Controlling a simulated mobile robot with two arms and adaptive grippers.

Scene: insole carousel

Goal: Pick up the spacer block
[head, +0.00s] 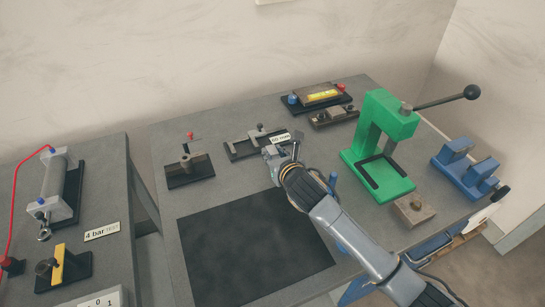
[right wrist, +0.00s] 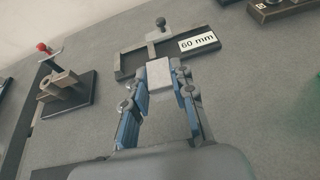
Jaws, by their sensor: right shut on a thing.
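My right gripper (head: 272,160) reaches to the front edge of the 60 mm fixture. In the right wrist view its two blue-grey fingers (right wrist: 158,92) are shut on a light grey block, the spacer block (right wrist: 159,74). The block sits between the fingertips, just in front of the dark fixture (right wrist: 130,62) with its white "60 mm" label (right wrist: 199,42). I cannot tell whether the block touches the table or the fixture. In the head view the block is small and hard to separate from the fingers. My left gripper is not in view.
A small stand with a red knob (head: 190,170) is left of the fixture. A green lever press (head: 385,125) stands at right, with a blue holder (head: 465,165) beyond it. A black mat (head: 250,245) lies bare in front. A side table (head: 110,200) is at left.

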